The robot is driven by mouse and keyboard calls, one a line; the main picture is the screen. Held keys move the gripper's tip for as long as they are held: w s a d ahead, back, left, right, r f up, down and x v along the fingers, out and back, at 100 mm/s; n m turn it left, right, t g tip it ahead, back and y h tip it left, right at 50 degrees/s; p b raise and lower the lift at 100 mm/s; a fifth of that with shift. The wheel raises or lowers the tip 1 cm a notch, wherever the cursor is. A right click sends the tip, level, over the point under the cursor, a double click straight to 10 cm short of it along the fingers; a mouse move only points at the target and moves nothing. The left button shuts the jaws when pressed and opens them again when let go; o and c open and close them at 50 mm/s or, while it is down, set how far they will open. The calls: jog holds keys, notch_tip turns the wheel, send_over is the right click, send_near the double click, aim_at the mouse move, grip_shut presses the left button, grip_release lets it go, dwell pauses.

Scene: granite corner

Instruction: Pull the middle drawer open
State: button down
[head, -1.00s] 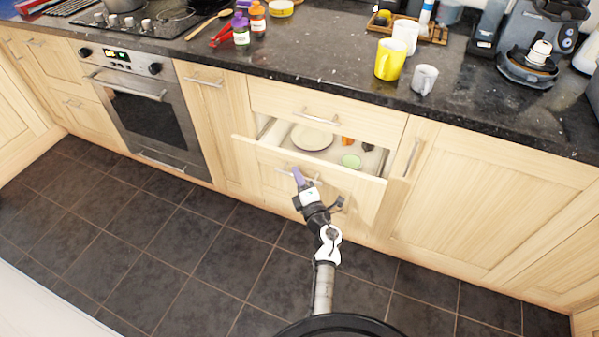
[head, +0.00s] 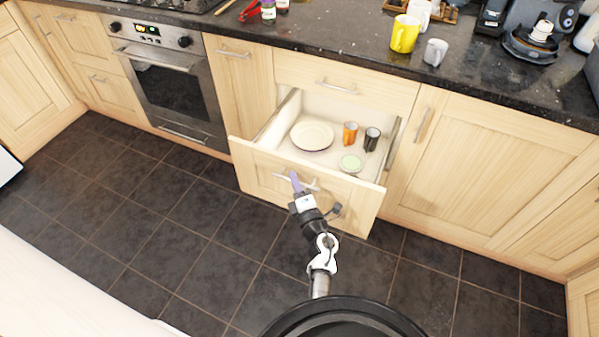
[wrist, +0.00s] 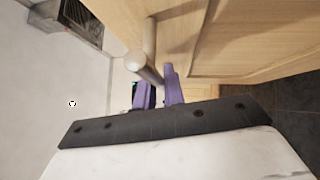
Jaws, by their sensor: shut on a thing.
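The middle drawer (head: 265,172) is pulled well out below a closed top drawer. Its bar handle (head: 312,187) runs across the front. My gripper (head: 295,182) is at the left part of this handle, with its purple fingers shut on it. In the wrist view the metal handle (wrist: 146,60) stands out from the wooden front, and the purple fingers (wrist: 158,92) are close by it; the exact contact is hard to see there. Inside the drawer are a white plate (head: 312,136), an orange cup (head: 350,133), a dark cup (head: 371,139) and a small green-centred dish (head: 350,163).
The closed top drawer (head: 345,92) is above, with an oven (head: 165,85) to the left and a closed cupboard (head: 490,165) to the right. A yellow mug (head: 404,34) and a grey mug (head: 435,52) stand on the dark counter. The tiled floor (head: 180,235) is clear.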

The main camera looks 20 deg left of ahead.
jog(key=shift+s, duration=1.85)
jog(key=c, duration=1.5)
grip_release()
jog(key=shift+s, duration=0.1)
